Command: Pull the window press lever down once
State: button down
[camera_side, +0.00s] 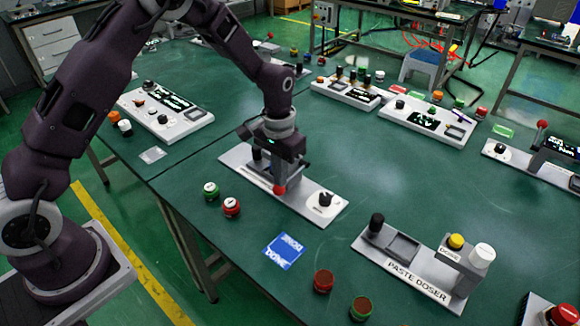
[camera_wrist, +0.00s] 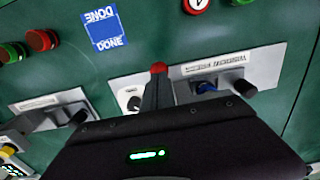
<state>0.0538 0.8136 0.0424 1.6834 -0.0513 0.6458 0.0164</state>
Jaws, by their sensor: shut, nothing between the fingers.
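The window press is a pale grey plate (camera_side: 310,207) on the green table, under my gripper in the side view. The wrist view shows its printed label upside down on the plate (camera_wrist: 262,66). A red ball knob (camera_side: 279,190), apparently the lever's end, shows at my fingertips; it also shows in the wrist view (camera_wrist: 158,67). My gripper (camera_side: 277,180) points down at the press with its fingers together and empty. In the wrist view the fingertips (camera_wrist: 158,78) overlap the knob's lower edge; I cannot tell whether they touch. The gripper hides most of the lever arm.
A black-and-white dial (camera_side: 324,200) stands at the plate's right end. A blue DONE card (camera_side: 283,250) and green and red buttons (camera_side: 231,206) lie in front. The paste doser (camera_side: 402,277) stands at the right. Several control panels line the back.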

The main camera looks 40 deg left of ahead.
jog(key=shift+f, duration=0.7)
dwell(0.6)
notch_tip(320, 180, up, 10)
dwell(0.8)
jog(key=shift+r, duration=0.1)
jog(key=s+r+t, duration=0.3)
jog(key=s+r, duration=0.9)
jog(key=r, duration=0.2)
jog(key=s+a+r+t, duration=0.1)
jog(key=s+t, duration=0.1)
jog(key=s, duration=1.4)
jog(key=shift+s+r+t, duration=0.2)
jog(key=shift+s+t, duration=0.05)
jog(key=shift+t, duration=0.05)
